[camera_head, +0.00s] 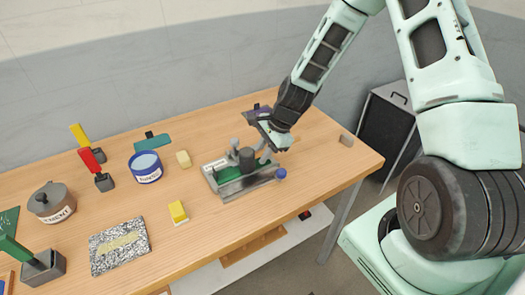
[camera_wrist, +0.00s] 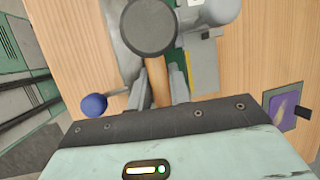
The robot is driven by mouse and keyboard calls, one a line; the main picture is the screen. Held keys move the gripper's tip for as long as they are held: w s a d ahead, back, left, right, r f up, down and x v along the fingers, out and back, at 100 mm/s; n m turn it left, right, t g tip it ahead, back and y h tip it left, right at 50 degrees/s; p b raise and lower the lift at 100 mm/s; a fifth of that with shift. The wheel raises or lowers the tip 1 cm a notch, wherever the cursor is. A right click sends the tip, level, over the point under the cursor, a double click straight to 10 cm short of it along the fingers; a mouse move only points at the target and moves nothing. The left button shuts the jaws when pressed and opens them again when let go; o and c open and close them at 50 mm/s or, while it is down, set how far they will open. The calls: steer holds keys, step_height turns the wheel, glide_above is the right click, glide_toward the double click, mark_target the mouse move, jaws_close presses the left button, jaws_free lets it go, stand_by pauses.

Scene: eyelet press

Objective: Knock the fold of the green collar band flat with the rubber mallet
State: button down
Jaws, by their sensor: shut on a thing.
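My gripper (camera_wrist: 159,88) is shut on the wooden handle (camera_wrist: 156,75) of the rubber mallet. The mallet's dark round head (camera_wrist: 150,28) is out beyond the fingertips and covers part of the scene behind it. In the head view my gripper (camera_head: 270,143) is low over the press fixture (camera_head: 248,187) near the table's right end, and the dark mallet head (camera_head: 246,159) is just above or on it; contact cannot be told. The green band (camera_head: 229,174) lies on the fixture beside the head. A green strip also shows in the wrist view (camera_wrist: 183,52). Its fold is not clear.
A blue ball knob (camera_head: 280,174) sticks out at the fixture's front right. To the left are a yellow block (camera_head: 178,212), a blue tin (camera_head: 146,167), a cement pot (camera_head: 52,202) and a speckled slab (camera_head: 119,246).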

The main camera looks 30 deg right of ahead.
steer(key=shift+r, duration=0.1)
steer(key=shift+r+p, duration=1.35)
steer(key=shift+r, duration=0.1)
steer(key=shift+f, duration=0.1)
steer(key=shift+f+b, duration=1.4)
steer(key=shift+f, duration=0.5)
step_height(320, 180, up, 7)
steer(key=p, duration=0.6)
